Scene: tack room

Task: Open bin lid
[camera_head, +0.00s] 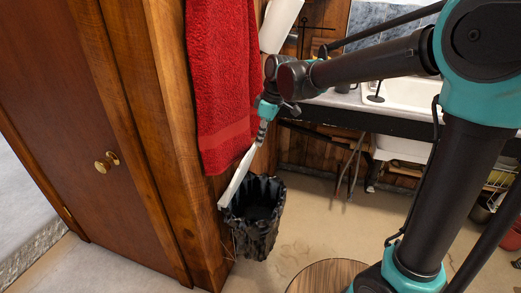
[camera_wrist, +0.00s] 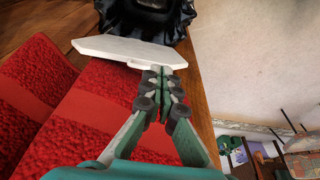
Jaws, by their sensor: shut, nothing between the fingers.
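The bin (camera_head: 258,232) stands on the floor beside the wooden cabinet, lined with a crinkled black bag. Its dark opening is visible from above. It also shows at the top of the wrist view (camera_wrist: 148,22). The white lid (camera_head: 236,180) is seen nearly edge-on, steeply tilted up at the bin's left side; its flat face shows in the wrist view (camera_wrist: 125,49). My gripper (camera_head: 262,133) is above the bin at the lid's upper end. Its fingers (camera_wrist: 163,82) are shut and empty, tips at or very near the lid's edge; contact is unclear.
A red towel (camera_head: 220,80) hangs on the cabinet side (camera_head: 180,150), close to my gripper on the left. A sink counter (camera_head: 360,105) stands behind. A round wooden top (camera_head: 332,276) is in front. Floor to the bin's right is open.

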